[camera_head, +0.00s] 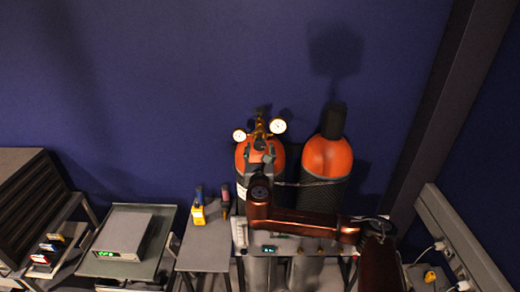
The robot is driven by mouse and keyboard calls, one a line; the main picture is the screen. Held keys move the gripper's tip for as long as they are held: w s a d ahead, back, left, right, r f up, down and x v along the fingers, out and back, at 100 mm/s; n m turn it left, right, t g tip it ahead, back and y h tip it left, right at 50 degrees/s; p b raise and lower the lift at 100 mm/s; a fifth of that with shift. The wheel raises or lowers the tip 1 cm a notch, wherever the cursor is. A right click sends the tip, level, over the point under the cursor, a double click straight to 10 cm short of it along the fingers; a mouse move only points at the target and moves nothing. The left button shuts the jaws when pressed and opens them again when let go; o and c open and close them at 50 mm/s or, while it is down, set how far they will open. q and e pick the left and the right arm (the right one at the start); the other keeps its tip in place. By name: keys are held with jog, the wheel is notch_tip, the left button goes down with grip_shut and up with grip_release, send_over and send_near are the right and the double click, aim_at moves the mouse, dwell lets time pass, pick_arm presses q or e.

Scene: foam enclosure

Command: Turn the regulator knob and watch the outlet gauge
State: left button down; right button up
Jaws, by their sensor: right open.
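A brass regulator (259,127) sits on top of the left orange gas cylinder (280,157). It carries two round white gauges: a left gauge (239,135) and a slightly higher right gauge (278,126). Their needles are too small to read, and I cannot tell which is the outlet gauge. My brown right arm comes in from the lower right. Its dark right gripper (262,152) is open, directly in front of the regulator. It overlaps the area of the regulator knob, and I cannot tell whether it touches the knob. My left gripper is out of view.
A second orange cylinder (327,157) with a dark cap stands to the right. A side table holds a yellow device (198,214). A grey box with a green display (124,234) sits on a cart at left. A grey wall rail (462,245) with plugs is at right.

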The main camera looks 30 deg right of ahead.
jog(key=shift+c, duration=0.7)
jog(key=c, duration=1)
jog(key=shift+m, duration=0.4)
jog(key=m, duration=0.7)
jog(key=shift+a+m+p, duration=0.1)
jog(key=shift+m+p, duration=0.2)
jog(key=shift+p, duration=0.05)
jog(key=m, duration=1.2)
jog(key=shift+r+m, duration=0.1)
jog(key=shift+m, duration=0.3)
jog(key=shift+w, duration=0.1)
